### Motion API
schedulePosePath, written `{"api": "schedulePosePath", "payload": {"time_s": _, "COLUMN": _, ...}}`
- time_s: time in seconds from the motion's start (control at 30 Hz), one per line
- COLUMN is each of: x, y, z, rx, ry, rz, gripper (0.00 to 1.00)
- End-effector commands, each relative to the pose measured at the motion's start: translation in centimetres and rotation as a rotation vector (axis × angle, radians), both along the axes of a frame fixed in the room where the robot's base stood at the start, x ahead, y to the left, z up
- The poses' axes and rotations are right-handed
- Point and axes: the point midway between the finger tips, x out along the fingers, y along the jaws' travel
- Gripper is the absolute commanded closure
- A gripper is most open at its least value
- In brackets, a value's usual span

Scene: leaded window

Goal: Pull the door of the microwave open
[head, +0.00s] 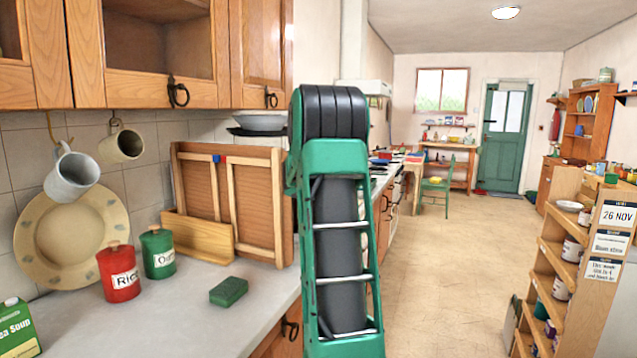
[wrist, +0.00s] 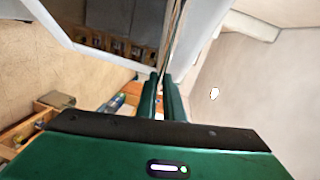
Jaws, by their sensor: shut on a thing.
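In the wrist view my gripper (wrist: 162,97) is shut on a thin, bar-like strip (wrist: 172,45) that runs up out of the picture. The strip looks like the handle of the microwave door. A pale grey framed panel (wrist: 62,22) beside it, at the upper left, looks like part of the microwave. I cannot tell from this close view whether the door stands ajar. The microwave does not show in the head view, and my gripper is hidden there behind my own arm.
In the head view a grey worktop (head: 190,300) at the left carries a red tin (head: 119,279), a green tin (head: 158,258) and a green sponge (head: 228,292). A wooden shelf unit (head: 560,270) stands at the right.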

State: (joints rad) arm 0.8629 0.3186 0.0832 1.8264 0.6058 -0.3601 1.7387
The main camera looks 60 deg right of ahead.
Motion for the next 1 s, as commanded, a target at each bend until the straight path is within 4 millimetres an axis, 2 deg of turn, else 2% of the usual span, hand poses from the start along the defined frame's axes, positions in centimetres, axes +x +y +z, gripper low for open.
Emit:
{"api": "schedulePosePath", "payload": {"time_s": 0.03, "x": -1.03, "y": -0.42, "z": -0.34, "rx": 0.003, "ry": 0.008, "rz": -0.022, "gripper": 1.00}}
{"api": "schedulePosePath", "payload": {"time_s": 0.13, "x": -1.60, "y": -0.60, "z": -0.33, "rx": 0.003, "ry": 0.008, "rz": -0.035, "gripper": 1.00}}
{"api": "schedulePosePath", "payload": {"time_s": 0.53, "x": -1.92, "y": -0.77, "z": -0.30, "rx": 0.004, "ry": 0.007, "rz": -0.043, "gripper": 1.00}}
{"api": "schedulePosePath", "payload": {"time_s": 0.6, "x": -1.91, "y": -0.77, "z": -0.28, "rx": 0.003, "ry": 0.007, "rz": -0.042, "gripper": 0.78}}
{"api": "schedulePosePath", "payload": {"time_s": 0.63, "x": -1.89, "y": -0.76, "z": -0.25, "rx": 0.003, "ry": 0.006, "rz": -0.042, "gripper": 0.74}}
{"api": "schedulePosePath", "payload": {"time_s": 1.0, "x": -1.81, "y": -0.44, "z": -0.01, "rx": 0.000, "ry": 0.002, "rz": -0.039, "gripper": 0.74}}
